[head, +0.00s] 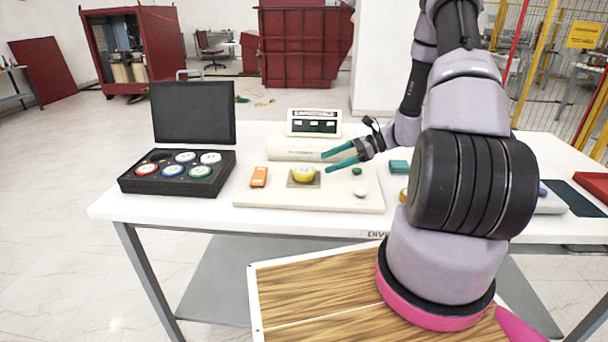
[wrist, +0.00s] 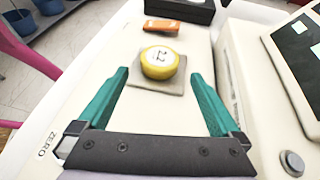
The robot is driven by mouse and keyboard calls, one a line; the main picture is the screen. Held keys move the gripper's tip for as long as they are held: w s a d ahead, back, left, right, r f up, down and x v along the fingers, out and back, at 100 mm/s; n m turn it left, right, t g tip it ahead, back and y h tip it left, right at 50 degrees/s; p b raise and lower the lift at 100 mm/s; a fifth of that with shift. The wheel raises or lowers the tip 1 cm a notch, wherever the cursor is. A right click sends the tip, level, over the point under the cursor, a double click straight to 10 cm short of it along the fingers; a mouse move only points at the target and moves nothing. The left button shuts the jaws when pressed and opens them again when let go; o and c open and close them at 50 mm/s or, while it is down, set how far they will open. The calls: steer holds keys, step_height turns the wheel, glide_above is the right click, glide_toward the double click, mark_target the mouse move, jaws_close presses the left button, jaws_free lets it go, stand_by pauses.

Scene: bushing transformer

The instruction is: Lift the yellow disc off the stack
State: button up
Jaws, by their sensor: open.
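The yellow disc (head: 303,174) sits on a small grey square plate (head: 291,183) on the cream board. In the wrist view the disc (wrist: 159,62) has a pale top with a dark mark and rests on the grey plate (wrist: 172,87). I cannot tell whether another disc lies under it. My gripper (head: 334,162) has teal fingers and is open and empty, to the right of the disc in the head view. In the wrist view the disc lies ahead, beyond and between the fingertips of my gripper (wrist: 160,72), apart from them.
An orange block (head: 259,177) lies left of the disc. A black case (head: 178,174) with several coloured discs stands further left, lid up. A display device (head: 313,122) stands behind the board.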

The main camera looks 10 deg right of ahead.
mark_target(308, 170)
steer(key=x, duration=0.7)
steer(key=shift+a+f, duration=0.25)
steer(key=shift+f, duration=0.05)
steer(key=c, duration=1.5)
steer(key=shift+r, duration=0.15)
